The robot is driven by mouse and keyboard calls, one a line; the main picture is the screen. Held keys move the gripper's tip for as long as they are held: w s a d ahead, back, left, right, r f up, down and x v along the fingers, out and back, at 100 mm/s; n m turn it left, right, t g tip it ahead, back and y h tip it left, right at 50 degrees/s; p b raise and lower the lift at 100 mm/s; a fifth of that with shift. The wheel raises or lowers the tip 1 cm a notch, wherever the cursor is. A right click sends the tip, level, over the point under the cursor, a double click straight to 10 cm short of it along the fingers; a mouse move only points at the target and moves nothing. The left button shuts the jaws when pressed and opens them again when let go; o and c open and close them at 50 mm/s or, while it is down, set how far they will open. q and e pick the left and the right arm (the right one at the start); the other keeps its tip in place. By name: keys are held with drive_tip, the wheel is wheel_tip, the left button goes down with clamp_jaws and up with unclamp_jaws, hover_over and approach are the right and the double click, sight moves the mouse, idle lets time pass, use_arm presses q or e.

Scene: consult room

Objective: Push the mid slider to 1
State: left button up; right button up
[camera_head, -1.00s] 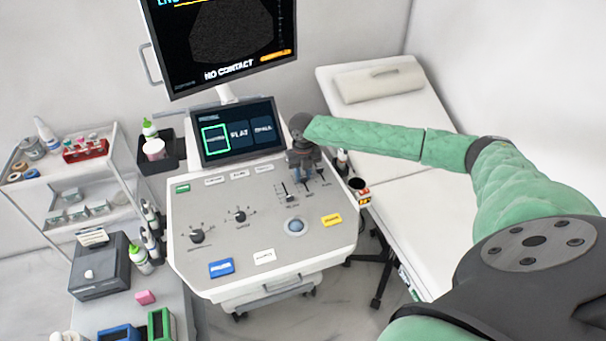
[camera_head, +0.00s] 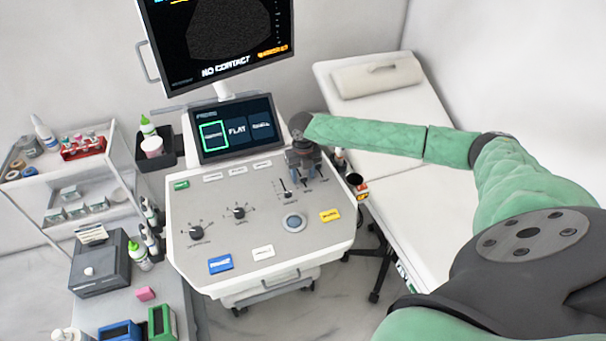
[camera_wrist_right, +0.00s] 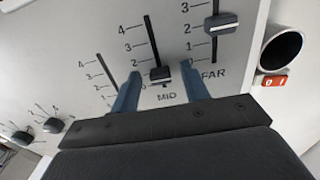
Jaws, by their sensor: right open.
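The mid slider (camera_wrist_right: 160,75) has a dark knob with a pale line, near the MID end of its slot in the right wrist view. Its upper scale numbers show, but the lower ones beside the left finger are hard to read, so I cannot tell its exact value. My right gripper (camera_wrist_right: 160,90) is open, with one blue finger on each side of that knob. I see no clear contact. In the head view my right gripper (camera_head: 304,164) is over the slider area of the console and hides part of it. My left gripper is not in view.
The FAR slider (camera_wrist_right: 221,24) sits close on the right, with another slider slot on the left. The console (camera_head: 208,249) also carries dials, buttons and a trackball (camera_head: 294,222). A tilted touchscreen (camera_head: 235,130) stands behind. A bed (camera_head: 418,210) is at the right.

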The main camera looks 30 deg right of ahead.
drive_tip(key=shift+r, duration=0.3)
wheel_tip(320, 180, up, 6)
drive_tip(key=b, duration=0.2)
drive_tip(key=shift+f+b, duration=0.1)
drive_tip(key=shift+b, duration=0.3)
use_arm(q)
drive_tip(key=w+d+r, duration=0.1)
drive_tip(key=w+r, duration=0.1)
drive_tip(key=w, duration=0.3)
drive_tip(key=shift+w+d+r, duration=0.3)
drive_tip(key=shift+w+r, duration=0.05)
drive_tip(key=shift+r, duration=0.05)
use_arm(e)
drive_tip(key=shift+r, duration=0.65)
